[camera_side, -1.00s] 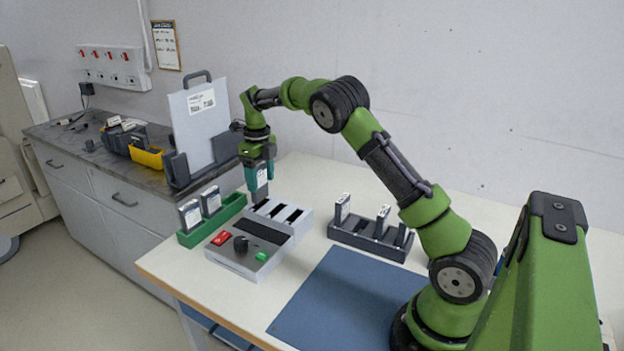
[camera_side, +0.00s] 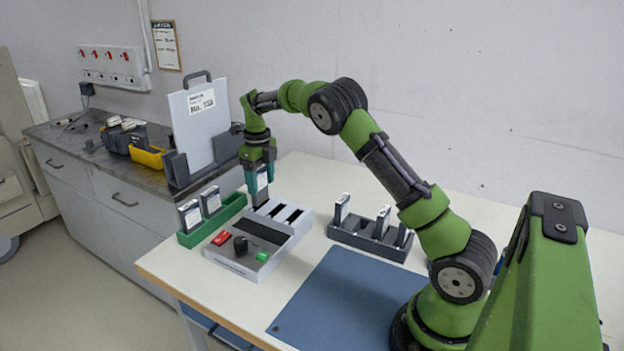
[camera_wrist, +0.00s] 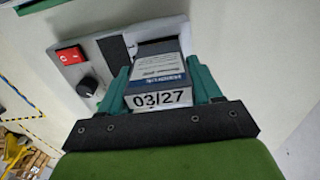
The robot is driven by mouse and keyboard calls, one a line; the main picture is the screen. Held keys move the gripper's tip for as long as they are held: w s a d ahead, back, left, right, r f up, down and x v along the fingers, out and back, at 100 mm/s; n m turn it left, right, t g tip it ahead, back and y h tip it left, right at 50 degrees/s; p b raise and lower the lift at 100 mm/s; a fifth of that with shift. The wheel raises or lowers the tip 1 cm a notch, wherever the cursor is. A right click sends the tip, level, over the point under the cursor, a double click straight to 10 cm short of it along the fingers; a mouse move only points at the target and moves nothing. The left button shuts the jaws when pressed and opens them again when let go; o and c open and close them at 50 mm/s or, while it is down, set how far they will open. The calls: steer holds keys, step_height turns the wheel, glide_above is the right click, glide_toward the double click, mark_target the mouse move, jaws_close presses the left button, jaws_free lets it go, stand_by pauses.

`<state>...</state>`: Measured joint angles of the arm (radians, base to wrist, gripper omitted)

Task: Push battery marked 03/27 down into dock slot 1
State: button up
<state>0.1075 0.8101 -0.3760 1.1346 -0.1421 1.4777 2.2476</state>
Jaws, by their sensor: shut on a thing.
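The battery marked 03/27 (camera_wrist: 158,88) is between the teal fingers of my gripper (camera_wrist: 160,85) in the wrist view, its label facing the camera. In the side view my gripper (camera_side: 260,180) is shut on this battery (camera_side: 261,191) and holds it upright above the back left of the grey dock (camera_side: 232,262). The battery's lower end is at the leftmost dock slot; I cannot tell how deep it sits. In the wrist view the dock (camera_wrist: 62,50) lies behind the battery.
A green rack (camera_side: 222,221) with two batteries stands left of the dock. A dark rack (camera_side: 360,241) with several batteries stands to the right. A blue mat (camera_side: 335,300) lies in front. The dock has a red switch (camera_side: 221,238), a black knob (camera_side: 240,244) and a green button (camera_side: 262,256).

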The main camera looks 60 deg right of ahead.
mark_target(262, 194)
steer(key=shift+f, duration=2.4)
steer(key=o, duration=1.2)
step_height(262, 194, up, 17)
steer(key=shift+f, duration=0.1)
